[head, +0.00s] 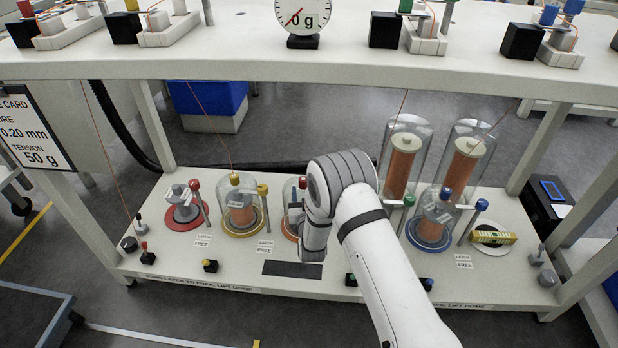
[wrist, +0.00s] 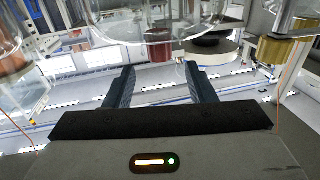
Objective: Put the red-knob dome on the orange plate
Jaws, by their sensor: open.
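My gripper (wrist: 160,82) is open and empty in the wrist view. In the head view the fingertips are hidden behind my wrist.
A red plate (head: 172,222) with a grey post stands at left, beside a yellow-knob dome (head: 240,205). Right of my arm are a blue-knob dome (head: 432,215) and two tall glass domes with spools (head: 403,160). A shelf (head: 300,68) overhangs the bench. Thin wires hang down.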

